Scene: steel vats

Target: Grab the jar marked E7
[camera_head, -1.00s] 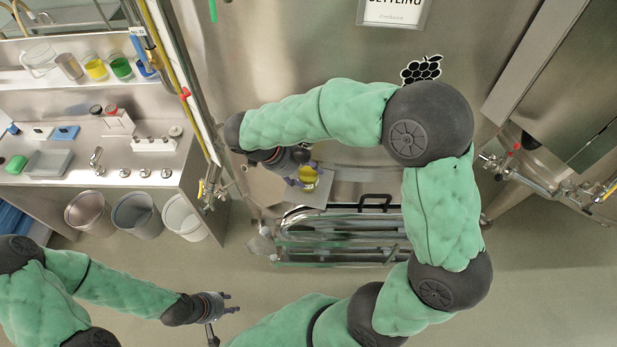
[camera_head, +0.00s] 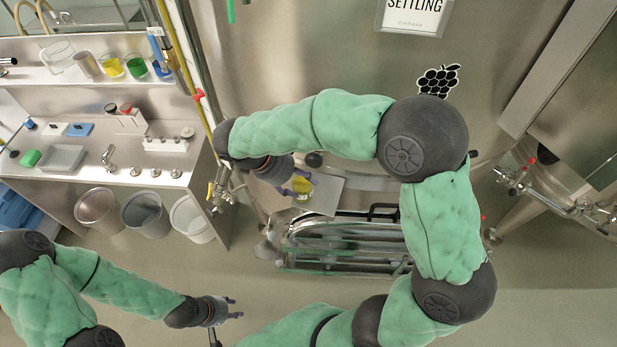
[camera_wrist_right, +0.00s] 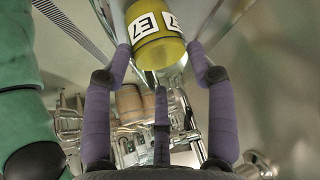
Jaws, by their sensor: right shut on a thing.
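The jar marked E7 is a yellow cylinder with white labels reading "E7" in the right wrist view (camera_wrist_right: 152,38). In the head view the jar (camera_head: 302,188) shows small, by the flat grey plate (camera_head: 325,200) at the big steel vat; whether it touches the plate is not clear. My right gripper (camera_head: 299,184) is shut on the jar. In the right wrist view its purple fingers (camera_wrist_right: 158,54) flank the jar's sides. My left gripper (camera_head: 238,307) is low on the left in the head view, empty, with its fingers apart.
The vat (camera_head: 300,60) with a "SETTLING" sign (camera_head: 413,14) stands behind. A metal-railed cart (camera_head: 340,245) is below the plate. At left, a steel counter (camera_head: 75,155) and a shelf with several coloured cups (camera_head: 112,66); bins (camera_head: 145,213) stand under it. Valves and pipes (camera_head: 545,190) stick out at right.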

